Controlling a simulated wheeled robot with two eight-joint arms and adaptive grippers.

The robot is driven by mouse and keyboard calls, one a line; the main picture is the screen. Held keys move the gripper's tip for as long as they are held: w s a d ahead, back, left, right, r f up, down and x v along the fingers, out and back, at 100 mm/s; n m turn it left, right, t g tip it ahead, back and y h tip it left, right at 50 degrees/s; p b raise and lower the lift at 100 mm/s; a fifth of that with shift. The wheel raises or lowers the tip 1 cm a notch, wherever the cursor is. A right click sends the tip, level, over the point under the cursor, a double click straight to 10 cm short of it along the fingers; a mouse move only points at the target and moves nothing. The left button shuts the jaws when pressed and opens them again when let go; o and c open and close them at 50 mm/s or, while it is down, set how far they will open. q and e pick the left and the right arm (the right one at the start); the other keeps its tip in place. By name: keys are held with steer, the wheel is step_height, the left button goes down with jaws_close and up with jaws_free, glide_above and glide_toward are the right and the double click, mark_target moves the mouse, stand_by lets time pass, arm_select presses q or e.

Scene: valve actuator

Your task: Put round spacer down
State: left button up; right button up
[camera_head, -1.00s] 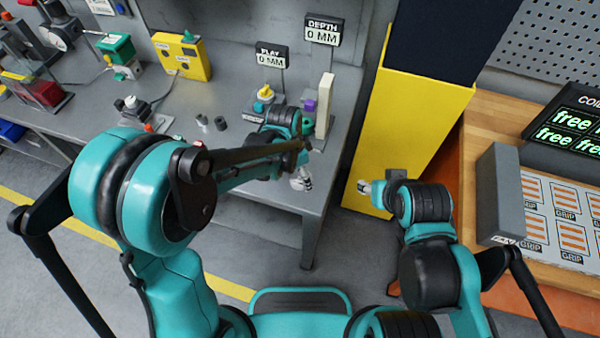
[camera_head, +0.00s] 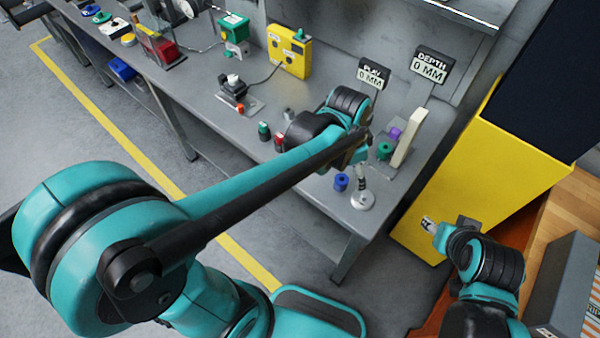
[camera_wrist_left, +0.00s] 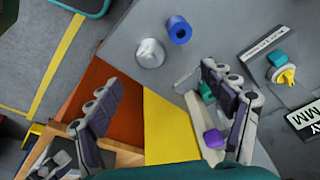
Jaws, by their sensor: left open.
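A blue round piece with a centre hole (camera_head: 341,182) stands on the grey bench near its front edge; it also shows in the left wrist view (camera_wrist_left: 179,30). A silver round piece (camera_head: 362,201) sits beside it and also shows in the left wrist view (camera_wrist_left: 150,53). I cannot tell which of them is the round spacer. My left gripper (camera_head: 360,168) is over the bench's front right end, mostly hidden by its own arm. In the left wrist view its fingers (camera_wrist_left: 162,80) are wide apart with nothing between them. My right gripper (camera_head: 432,226) is small, in front of the yellow cabinet.
A green ring (camera_head: 385,151), a purple piece (camera_head: 395,134) and a cream upright plate (camera_head: 409,138) stand close to the right of my left gripper. Green and red cylinders (camera_head: 264,131) stand to the left. The yellow cabinet (camera_head: 480,170) is beside the bench (camera_head: 215,110).

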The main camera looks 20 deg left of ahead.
arm_select(q)
steer(key=s+a+r+n+t+y, duration=0.1)
steer(key=s+a+r+n+t, duration=0.2)
steer(key=s+a+n, duration=0.7)
steer(key=shift+a+r+t+y, duration=0.2)
steer(key=shift+a+t+y, duration=0.1)
steer(key=shift+a+t, duration=0.9)
steer(key=shift+a, duration=0.1)
